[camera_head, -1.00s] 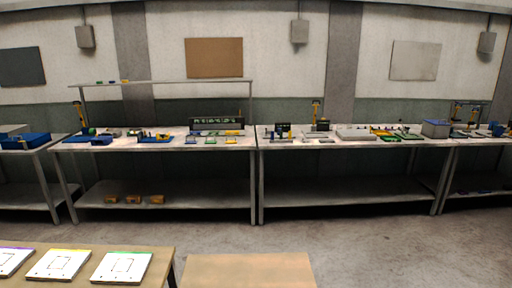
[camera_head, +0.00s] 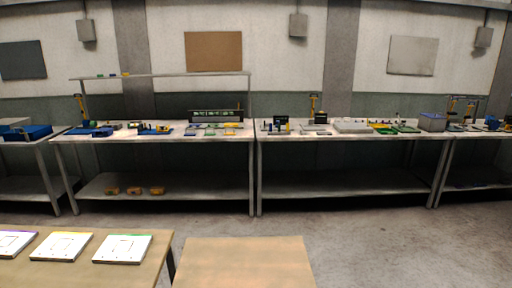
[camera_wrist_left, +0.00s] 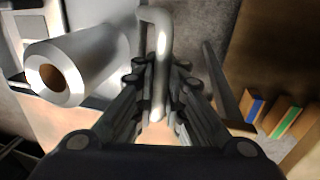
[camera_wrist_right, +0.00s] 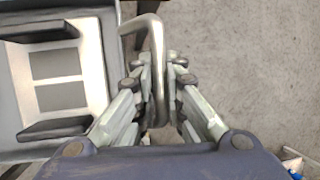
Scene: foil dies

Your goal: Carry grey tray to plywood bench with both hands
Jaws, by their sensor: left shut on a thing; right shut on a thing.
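The grey tray (camera_wrist_right: 40,155) shows at the left of the right wrist view, beside my right gripper (camera_wrist_right: 158,75). That gripper is shut on a bent metal handle (camera_wrist_right: 155,35). A pale fixture with dark pads (camera_wrist_right: 58,65) lies on the tray. In the left wrist view my left gripper (camera_wrist_left: 160,70) is shut on a similar handle (camera_wrist_left: 162,30), beside a pale hollow cylinder (camera_wrist_left: 75,62). Neither gripper nor the tray shows in the head view. A bare plywood-coloured top (camera_head: 245,262) is low in the centre there; I cannot tell whether it is the plywood bench.
A wooden table (camera_head: 90,272) with several white plates (camera_head: 122,249) is at the lower left, with a gap beside the bare top. Long cluttered workbenches (camera_head: 215,138) line the wall. Concrete floor (camera_head: 370,245) is open at the right. Coloured-edged blocks (camera_wrist_left: 270,118) show in the left wrist view.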

